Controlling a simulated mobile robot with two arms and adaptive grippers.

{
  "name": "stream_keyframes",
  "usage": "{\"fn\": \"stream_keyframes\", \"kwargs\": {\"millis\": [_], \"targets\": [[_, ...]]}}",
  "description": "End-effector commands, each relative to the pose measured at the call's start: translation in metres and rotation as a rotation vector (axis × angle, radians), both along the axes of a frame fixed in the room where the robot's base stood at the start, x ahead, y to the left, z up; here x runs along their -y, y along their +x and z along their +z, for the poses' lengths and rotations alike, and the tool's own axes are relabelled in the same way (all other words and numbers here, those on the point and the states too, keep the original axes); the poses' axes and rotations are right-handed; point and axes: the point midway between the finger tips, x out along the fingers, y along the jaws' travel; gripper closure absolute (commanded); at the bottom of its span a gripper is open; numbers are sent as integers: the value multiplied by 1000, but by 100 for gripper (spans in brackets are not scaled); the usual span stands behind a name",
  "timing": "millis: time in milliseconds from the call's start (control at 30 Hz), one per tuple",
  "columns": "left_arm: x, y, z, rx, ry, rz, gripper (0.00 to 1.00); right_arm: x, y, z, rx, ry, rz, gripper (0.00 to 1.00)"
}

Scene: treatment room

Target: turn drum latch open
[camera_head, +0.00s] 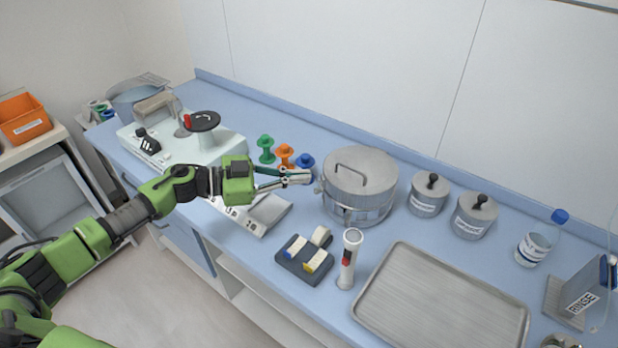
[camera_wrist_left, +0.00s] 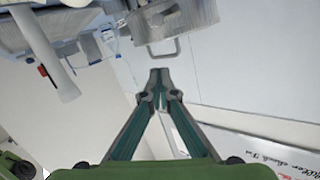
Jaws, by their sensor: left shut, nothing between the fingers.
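A round metal drum (camera_head: 358,188) with a handle on its lid stands on the blue counter. A small latch part (camera_head: 318,189) shows at the drum's left side, partly hidden by the gripper. My left gripper (camera_head: 309,177) points right, with its tips close to the drum's left side; I cannot tell whether they touch it. In the left wrist view the fingers (camera_wrist_left: 160,76) are together and empty, and the drum (camera_wrist_left: 172,22) with its handle is beyond them at the top. My right gripper is not in view.
A white torch-like device (camera_head: 350,258) and a dark block holder (camera_head: 304,260) stand in front of the drum. Two lidded canisters (camera_head: 428,194) (camera_head: 473,216) stand to its right. A metal tray (camera_head: 440,300) lies in front right. Colored spools (camera_head: 285,155) stand behind the gripper.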

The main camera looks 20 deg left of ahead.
Motion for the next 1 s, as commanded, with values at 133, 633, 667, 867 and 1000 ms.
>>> {"fn": "stream_keyframes", "kwargs": {"millis": [133,633,667,867,1000], "targets": [[-30,-19,-5,-5,6,1,100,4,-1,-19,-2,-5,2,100],[-69,-43,8,-3,1,-1,100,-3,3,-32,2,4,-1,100],[-69,-43,9,-3,1,-1,100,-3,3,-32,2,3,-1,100],[-68,-43,9,-3,1,-1,100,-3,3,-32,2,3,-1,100],[-68,-43,9,-3,1,0,100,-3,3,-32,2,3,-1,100]]}}
